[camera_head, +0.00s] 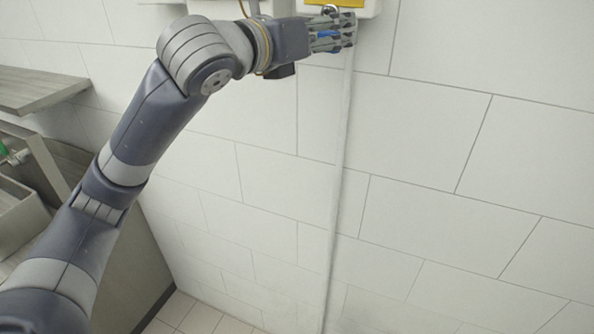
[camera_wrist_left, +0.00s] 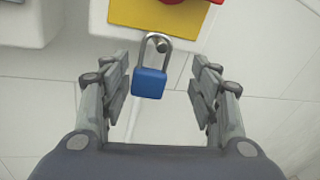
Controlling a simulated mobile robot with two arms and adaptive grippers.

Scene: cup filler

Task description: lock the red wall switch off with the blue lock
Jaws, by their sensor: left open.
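The blue lock (camera_wrist_left: 149,84) hangs upright with its silver shackle up, just below a yellow plate (camera_wrist_left: 160,13). A small round metal piece shows inside the shackle; I cannot tell whether the shackle is closed. A bit of the red switch (camera_wrist_left: 172,1) shows at the top edge of the left wrist view; the rest is cut off. My left gripper (camera_wrist_left: 161,76) is open, its fingers on either side of the lock with gaps. In the head view the left gripper (camera_head: 333,36) is at the wall box, with the lock (camera_head: 327,34) partly hidden between its fingers.
The yellow plate is on a white wall box (camera_head: 367,10), with another white box (camera_wrist_left: 30,20) to its left. A pipe (camera_head: 340,150) runs down the tiled wall below. A shelf (camera_head: 40,88) and counter stand at left. The wall at right is clear.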

